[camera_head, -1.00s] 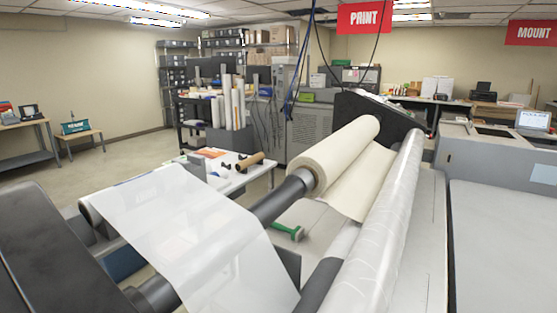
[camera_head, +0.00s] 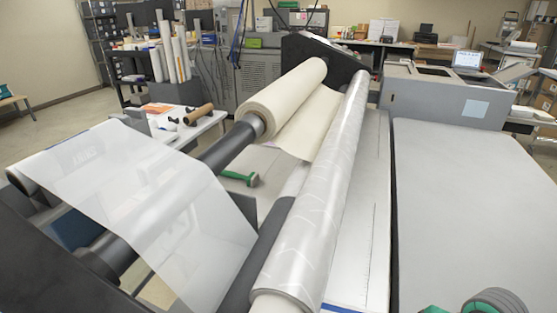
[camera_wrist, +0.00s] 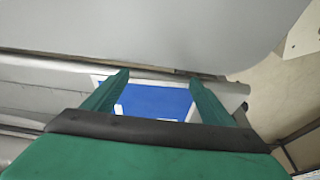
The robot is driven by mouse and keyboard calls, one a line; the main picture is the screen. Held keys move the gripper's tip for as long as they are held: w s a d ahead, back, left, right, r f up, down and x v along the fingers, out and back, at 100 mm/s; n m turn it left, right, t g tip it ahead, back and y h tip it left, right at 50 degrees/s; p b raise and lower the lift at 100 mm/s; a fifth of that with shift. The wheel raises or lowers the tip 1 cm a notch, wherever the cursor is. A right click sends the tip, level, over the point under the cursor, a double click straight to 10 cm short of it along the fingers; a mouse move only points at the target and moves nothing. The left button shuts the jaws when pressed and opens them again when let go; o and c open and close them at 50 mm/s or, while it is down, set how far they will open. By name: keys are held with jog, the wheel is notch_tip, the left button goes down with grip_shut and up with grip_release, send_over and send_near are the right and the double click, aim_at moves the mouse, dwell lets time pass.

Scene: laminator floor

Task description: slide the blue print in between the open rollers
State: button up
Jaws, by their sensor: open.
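The blue print (camera_wrist: 155,101) has a white border and lies flat in the wrist view, between and beyond my fingers. A thin blue strip (camera_head: 340,308) at the bottom edge of the head view looks like part of it. My gripper (camera_wrist: 160,76) is open, with its two green fingers spread over the print's sides; I cannot tell whether they touch it. In the head view, a long roller wrapped in clear film (camera_head: 320,190) runs diagonally, with a dark roller (camera_head: 225,150) to its left. The gap between the open rollers cannot be made out.
A cream roll (camera_head: 285,98) sits on the dark roller, and a clear film sheet (camera_head: 150,205) hangs at left. A green-handled tool (camera_head: 240,179) lies on the machine bed. A grey panel (camera_wrist: 150,30) fills the wrist view's top.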

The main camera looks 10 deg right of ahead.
jog(key=shift+s+a, duration=0.2)
jog(key=shift+s, duration=0.1)
jog(key=shift+w+a, duration=0.6)
jog(key=shift+a, duration=0.25)
jog(key=shift+w+a, duration=0.15)
dwell(0.4)
jog(key=shift+a, duration=0.25)
jog(key=shift+w+a, duration=0.5)
jog(key=shift+a, duration=0.4)
dwell(0.4)
jog(key=shift+w, duration=0.1)
dwell(0.3)
jog(key=shift+d, duration=0.2)
